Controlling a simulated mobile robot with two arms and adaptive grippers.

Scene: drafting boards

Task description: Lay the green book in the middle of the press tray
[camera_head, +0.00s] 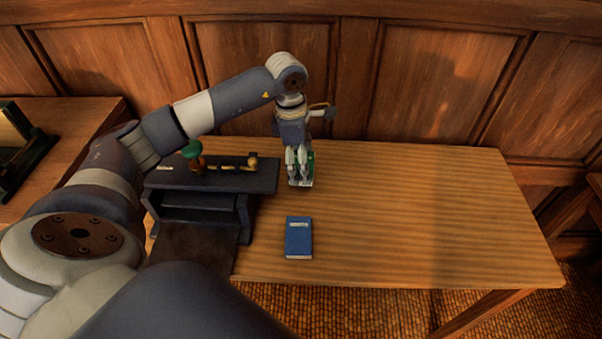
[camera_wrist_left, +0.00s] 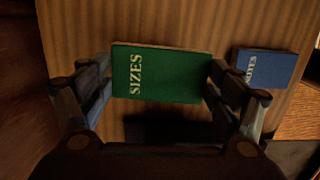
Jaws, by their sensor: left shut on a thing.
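The green book (camera_wrist_left: 165,75), lettered SIZES, is between the fingers of my left gripper (camera_wrist_left: 161,82), which is shut on its two ends. In the head view my left gripper (camera_head: 299,178) is low over the wooden table, to the right of the dark stand, and hides most of the book. I cannot tell whether the book touches the table. I cannot pick out the press tray for certain; a dark flat surface (camera_head: 195,252) lies in front of the stand, partly hidden by my arm. My right gripper is not in view.
A blue book (camera_head: 298,238) lies on the table (camera_head: 420,220) in front of my gripper; the wrist view shows it lettered NOTES (camera_wrist_left: 265,68). The dark stand (camera_head: 262,178) carries a green-topped object (camera_head: 193,150) and a brass-coloured tool (camera_head: 235,167). The table's right half is clear.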

